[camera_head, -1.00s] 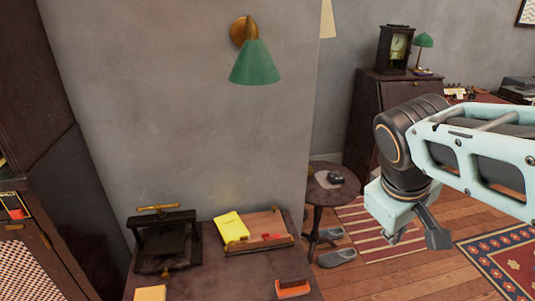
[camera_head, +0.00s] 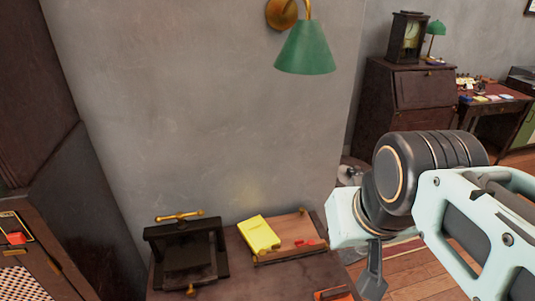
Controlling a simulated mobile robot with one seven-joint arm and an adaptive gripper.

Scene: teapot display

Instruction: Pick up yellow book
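A yellow book (camera_head: 258,235) lies on the dark wooden table (camera_head: 235,275) near the grey wall. It rests at the left end of a shallow wooden tray (camera_head: 315,224), against or partly on it; I cannot tell which. My gripper (camera_head: 370,278) hangs to the right of the tray, apart from the book. One dark finger shows, pointing down; the rest is hidden or cut off, so its opening cannot be made out.
A dark press with a brass handle (camera_head: 188,256) stands left of the book. Small red items (camera_head: 308,243) lie in the tray. An orange-red object (camera_head: 333,294) lies at the front edge of view. A green wall lamp (camera_head: 306,50) hangs above. A cabinet (camera_head: 25,235) stands at left.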

